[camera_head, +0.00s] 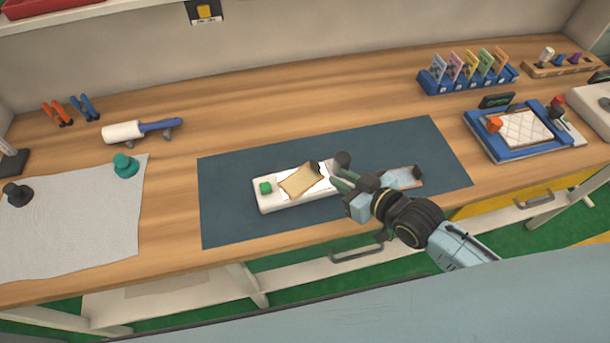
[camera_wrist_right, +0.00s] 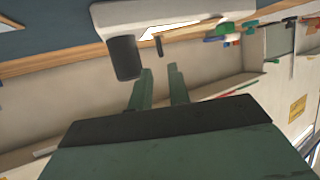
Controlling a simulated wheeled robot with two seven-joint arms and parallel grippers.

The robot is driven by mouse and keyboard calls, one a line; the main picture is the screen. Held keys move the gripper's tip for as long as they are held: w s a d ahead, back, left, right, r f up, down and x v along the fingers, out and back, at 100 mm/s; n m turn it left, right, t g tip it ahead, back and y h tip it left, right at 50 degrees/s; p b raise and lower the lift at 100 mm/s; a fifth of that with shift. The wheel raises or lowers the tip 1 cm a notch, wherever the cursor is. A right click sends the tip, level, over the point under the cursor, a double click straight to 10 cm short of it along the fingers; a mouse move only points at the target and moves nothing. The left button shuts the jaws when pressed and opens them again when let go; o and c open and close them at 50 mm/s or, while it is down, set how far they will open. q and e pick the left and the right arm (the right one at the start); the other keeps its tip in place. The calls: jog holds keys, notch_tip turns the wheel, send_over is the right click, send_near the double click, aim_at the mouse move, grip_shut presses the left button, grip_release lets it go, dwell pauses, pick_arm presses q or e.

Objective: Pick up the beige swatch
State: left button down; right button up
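The beige swatch (camera_head: 301,181) lies slightly tilted on a long white block (camera_head: 268,205) on the dark blue mat, with a white sheet showing at its edge. My left gripper is out of view.
A blue-framed tray (camera_head: 486,143) and card rack (camera_head: 468,82) stand right. A grey cloth (camera_head: 75,215) and roller (camera_head: 140,131) are left. The mat's left part is clear.

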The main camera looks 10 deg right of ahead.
aim_at(320, 168)
jog(key=x, duration=0.7)
jog(key=shift+w+a+f, duration=0.2)
jog(key=shift+w+f, duration=0.05)
grip_shut()
